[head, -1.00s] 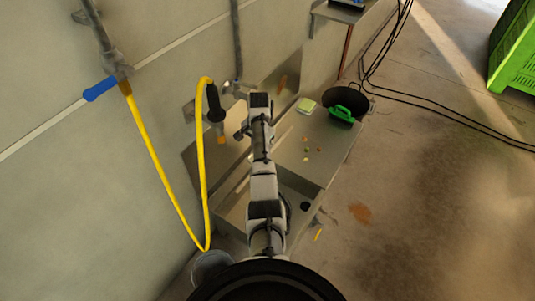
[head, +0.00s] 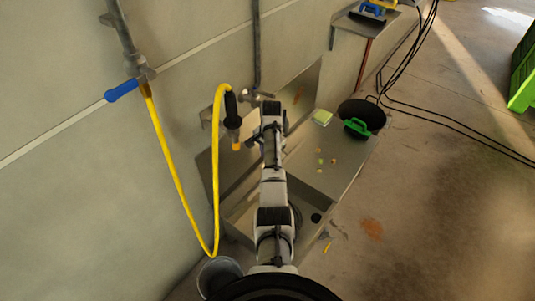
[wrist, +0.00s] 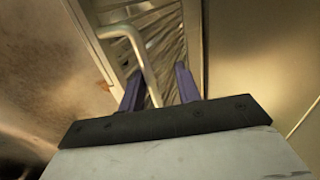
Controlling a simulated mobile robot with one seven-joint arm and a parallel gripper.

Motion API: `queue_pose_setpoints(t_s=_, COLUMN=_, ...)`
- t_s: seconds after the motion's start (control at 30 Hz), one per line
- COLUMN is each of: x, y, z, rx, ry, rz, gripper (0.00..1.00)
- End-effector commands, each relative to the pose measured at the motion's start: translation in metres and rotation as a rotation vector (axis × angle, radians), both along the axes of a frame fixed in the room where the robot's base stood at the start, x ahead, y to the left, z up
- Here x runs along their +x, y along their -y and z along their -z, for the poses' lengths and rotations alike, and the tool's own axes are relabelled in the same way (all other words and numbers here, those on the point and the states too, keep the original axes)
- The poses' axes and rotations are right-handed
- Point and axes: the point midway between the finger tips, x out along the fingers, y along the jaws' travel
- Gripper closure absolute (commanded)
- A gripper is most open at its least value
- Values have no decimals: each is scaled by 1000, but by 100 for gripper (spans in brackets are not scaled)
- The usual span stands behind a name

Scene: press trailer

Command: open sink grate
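My gripper (wrist: 159,84) shows in the wrist view with two purple fingers apart, so it is open. A pale bent handle bar (wrist: 145,62) runs down between the fingers, nearer the left one. I cannot tell whether either finger touches it. Behind the handle is the slatted metal sink grate (wrist: 165,32) in a pale frame, seen at a slant. In the head view my arm reaches over the steel sink (head: 240,213), and the fingers and the grate are hidden or too small to make out.
A yellow hose (head: 170,165) hangs along the left wall from a blue-handled valve (head: 121,91). A steel counter (head: 335,165) holds food scraps, a green-handled brush (head: 357,127) and a sponge (head: 322,117). A bucket (head: 218,272) stands below. Open floor lies to the right.

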Motion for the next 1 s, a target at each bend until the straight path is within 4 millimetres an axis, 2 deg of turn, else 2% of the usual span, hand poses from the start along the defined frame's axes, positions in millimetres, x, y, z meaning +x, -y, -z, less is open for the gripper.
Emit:
queue_pose_setpoints(t_s=0.17, x=1, y=1, z=-8, rx=0, ry=5, rz=0, gripper=67)
queue_pose_setpoints(t_s=0.27, x=1, y=1, z=-21, rx=0, ry=7, rz=0, gripper=67)
queue_pose_setpoints(t_s=0.7, x=-4, y=6, z=-125, rx=0, ry=1, rz=-1, gripper=67)
queue_pose_setpoints(t_s=1.0, x=-5, y=6, z=-139, rx=0, ry=0, rz=-1, gripper=67)
